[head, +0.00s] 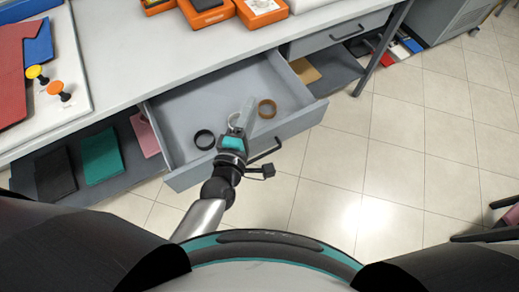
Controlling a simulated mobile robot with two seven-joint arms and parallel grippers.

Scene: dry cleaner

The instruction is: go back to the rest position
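My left gripper (243,118) reaches over an open grey drawer (185,178) below the white counter. It is seen from behind, and its wrist and a pale shape at its tip hide the fingers, so I cannot tell whether it is open or shut. A black ring (204,139) lies in the drawer to the left of the gripper. A brown ring (267,109) lies to its right. A pale ring (234,119) shows partly beside the gripper; whether they touch is unclear. My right gripper is not in view.
The white counter (150,60) carries orange boxes (262,10) and a board (75,90) with red and blue pieces and two knobs. Folded cloths (101,157) lie on a shelf below. A second drawer (340,36) is at upper right.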

